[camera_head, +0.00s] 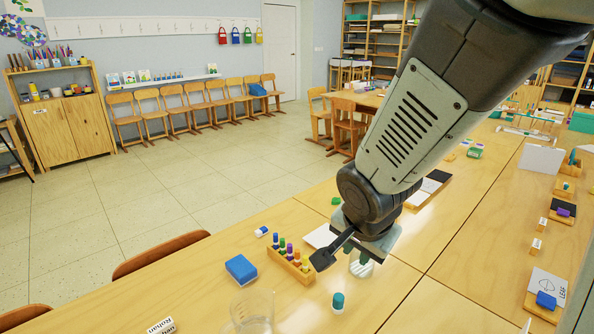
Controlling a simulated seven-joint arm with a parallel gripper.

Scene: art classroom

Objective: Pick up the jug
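A clear, see-through vessel (252,312) stands on the wooden table at the bottom of the view, its lower part cut off by the frame edge; it looks like the jug, though no handle is clear. My gripper (357,254) points down over the table, to the right of and farther back than this vessel, apart from it. A small clear round container (361,268) shows just below my gripper; whether they touch cannot be told. My gripper's fingers are small and partly hidden by its own body, so their opening is unclear.
A wooden peg holder (290,267) with coloured pegs stands left of my gripper. A blue block (241,268) lies beside it. A white name block (162,326) lies at the front left. Chair backs line the table's left edge.

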